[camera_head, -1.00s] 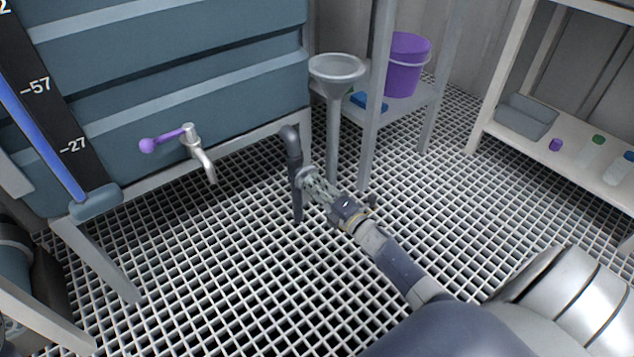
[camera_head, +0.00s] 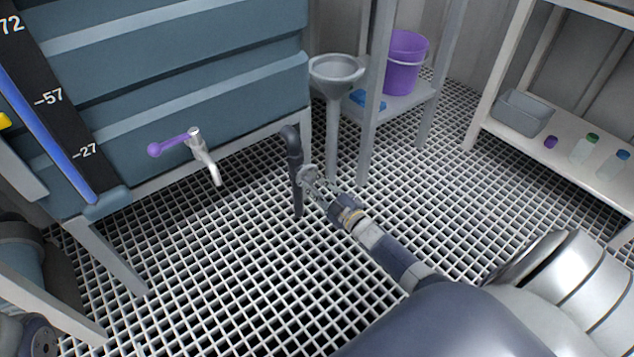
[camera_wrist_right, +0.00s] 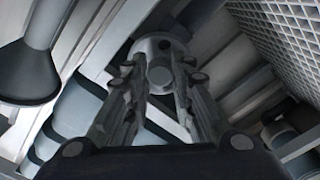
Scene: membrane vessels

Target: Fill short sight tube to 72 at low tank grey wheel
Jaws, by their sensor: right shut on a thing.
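The sight tube (camera_head: 47,137) runs up the tank's left side beside a black scale (camera_head: 52,112) marked 27, 57 and 72. Blue fills all of the tube in view; it leaves the picture at the left edge, so its level is hidden. A small grey wheel (camera_head: 306,174) sits on a dark upright pipe (camera_head: 295,158) in front of the tank. My right gripper (camera_head: 310,180) reaches it from the lower right and is shut on it. In the right wrist view the round grey wheel (camera_wrist_right: 160,60) shows between the finger ends. My left gripper is out of view.
The blue-grey tank (camera_head: 190,65) has a tap with a purple lever (camera_head: 170,145). A grey funnel (camera_head: 335,70) stands behind the pipe. A purple bucket (camera_head: 405,65) and a shelf (camera_head: 560,150) with small containers stand at the right. The grating floor (camera_head: 230,270) is open.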

